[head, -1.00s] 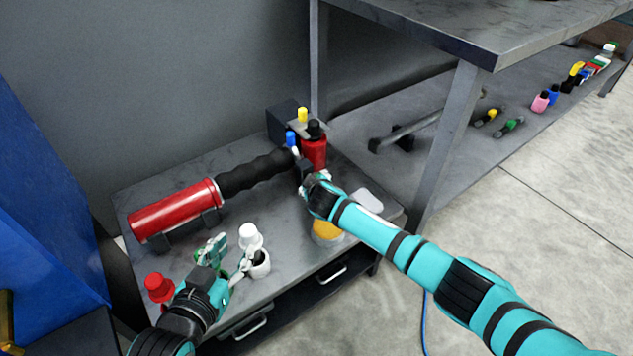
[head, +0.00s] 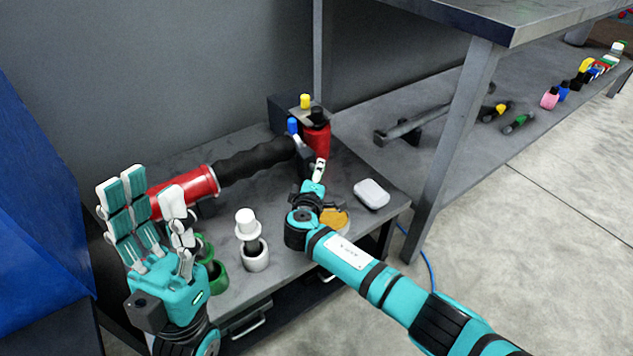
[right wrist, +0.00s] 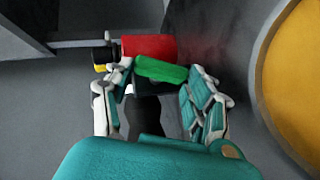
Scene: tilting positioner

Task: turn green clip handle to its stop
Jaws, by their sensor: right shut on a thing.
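The green clip handle (right wrist: 160,69) shows in the right wrist view as a short green bar between my right fingers. My right gripper (right wrist: 158,88) is shut on it. In the head view my right gripper (head: 317,180) is in front of the red bottle, and the green handle cannot be made out there. My left gripper (head: 150,205) is open and empty, raised with fingers up at the left of the table, in front of the red cylinder (head: 185,190). A black ribbed hose (head: 255,163) runs from the cylinder towards the bottle.
A red bottle (head: 318,140) stands at the back of the table. A shelf (head: 450,140) with several small objects is at right.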

